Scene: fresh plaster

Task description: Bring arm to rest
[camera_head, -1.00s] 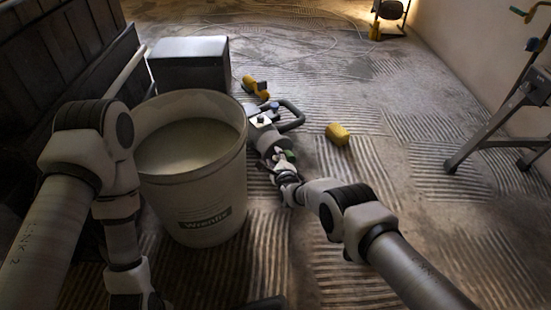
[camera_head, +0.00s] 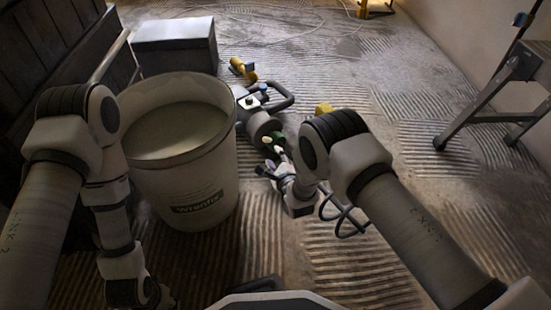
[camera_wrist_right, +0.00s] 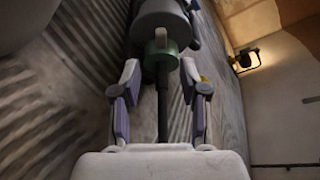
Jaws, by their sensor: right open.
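My right arm reaches in from the right in the head view. Its gripper (camera_head: 270,168) is beside the handheld mixer (camera_head: 262,127), low over the floor. In the right wrist view my right gripper (camera_wrist_right: 162,98) is open, with one finger on each side of the mixer's dark shaft (camera_wrist_right: 162,118). I see a gap on both sides of the shaft. The mixer's green collar (camera_wrist_right: 160,56) is just beyond the fingers. My left arm hangs down at the left, and its gripper is cut off by the bottom edge.
A large white bucket (camera_head: 205,180) of pale plaster stands between my arms, left of the mixer. A dark box (camera_head: 175,50) is behind it. A yellow tool (camera_head: 240,68) and a yellow object (camera_head: 324,108) lie on the floor. A trestle (camera_head: 490,100) stands right.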

